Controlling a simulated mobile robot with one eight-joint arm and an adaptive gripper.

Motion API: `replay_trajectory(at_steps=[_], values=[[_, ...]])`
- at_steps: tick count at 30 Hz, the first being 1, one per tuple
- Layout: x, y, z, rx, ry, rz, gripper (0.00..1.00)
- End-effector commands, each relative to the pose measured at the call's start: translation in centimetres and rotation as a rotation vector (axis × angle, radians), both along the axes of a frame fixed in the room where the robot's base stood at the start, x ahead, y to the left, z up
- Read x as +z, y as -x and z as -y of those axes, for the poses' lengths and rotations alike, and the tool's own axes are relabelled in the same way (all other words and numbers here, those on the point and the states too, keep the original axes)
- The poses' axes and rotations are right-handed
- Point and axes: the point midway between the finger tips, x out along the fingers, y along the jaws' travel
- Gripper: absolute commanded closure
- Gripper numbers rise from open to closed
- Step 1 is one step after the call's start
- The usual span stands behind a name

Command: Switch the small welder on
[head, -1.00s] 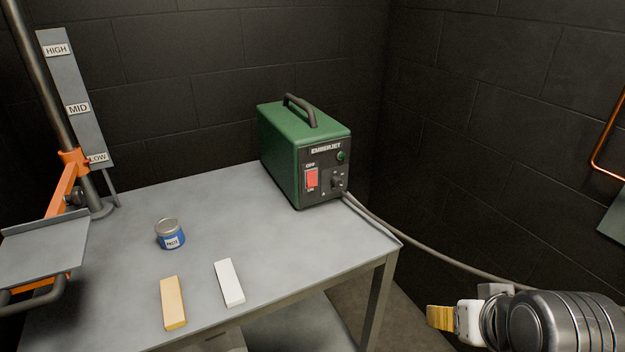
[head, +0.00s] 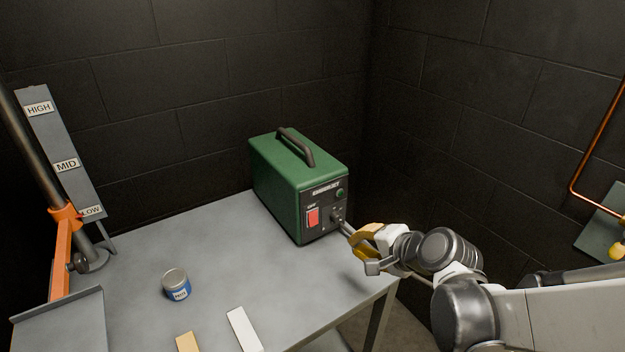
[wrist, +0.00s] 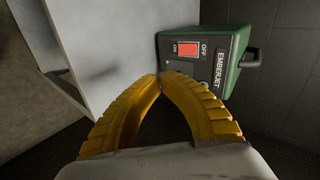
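The small welder (head: 290,172) is a green box with a black handle and a dark front panel, standing on the grey table. Its red rocker switch (head: 312,217) sits at the panel's lower left, and shows also in the wrist view (wrist: 187,49), between the words OFF and ON. I cannot tell which way the rocker is tipped. A dark green lamp (head: 341,194) is at the panel's upper right. My gripper (head: 350,235), with yellow fingers, is in front of the panel, right of the switch and apart from it. In the wrist view its fingertips (wrist: 160,77) meet with nothing between them.
A blue paste tin (head: 177,286), a tan block (head: 188,342) and a white block (head: 243,330) are on the grey table (head: 225,245). An orange-clamped stand (head: 64,220) is at left. Dark block walls are behind and right. A cable runs from the welder.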

Motion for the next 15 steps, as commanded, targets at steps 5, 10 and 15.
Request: replay_trajectory(at_steps=[5,10,15], values=[[0.30,-1.01,-0.55,-0.039,-0.087,-0.015,1.00],[0.15,-1.12,-0.65,-0.045,-0.102,-0.018,1.00],[0.14,-1.10,-0.65,-0.044,-0.100,-0.017,1.00]])
